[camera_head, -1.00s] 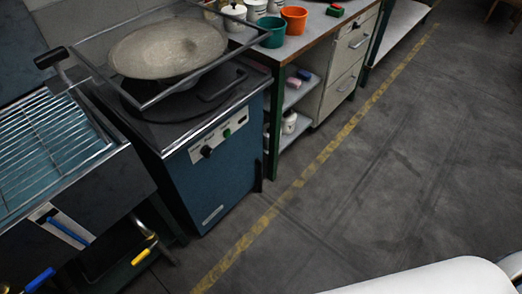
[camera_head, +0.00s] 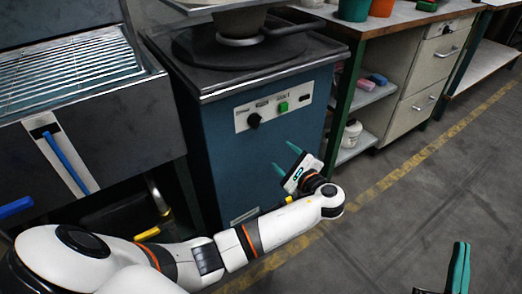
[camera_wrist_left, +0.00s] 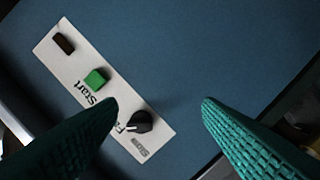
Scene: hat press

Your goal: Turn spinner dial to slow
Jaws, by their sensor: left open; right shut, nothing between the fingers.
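The spinner dial (camera_head: 254,120) is a black round knob on the white control panel (camera_head: 268,116) of the blue spinner cabinet (camera_head: 235,165). In the left wrist view the dial (camera_wrist_left: 141,122) sits low between the fingers, nearer the left finger. Its pale pointer mark is towards a label partly hidden by that finger; the letters "Fa" show. A green start button (camera_head: 283,107) is beside it. My left gripper (camera_head: 285,158) is open and empty, below and right of the dial, apart from it. My right gripper (camera_head: 461,255) is shut and empty at the lower right, partly out of frame.
The spinner's dark top (camera_head: 190,60) carries a grey round base. A wire-rack unit (camera_head: 70,65) with a blue handle (camera_head: 65,160) is at the left. A workbench (camera_head: 395,25) with shelves and drawers stands at the right. The floor right of the yellow line (camera_head: 400,178) is clear.

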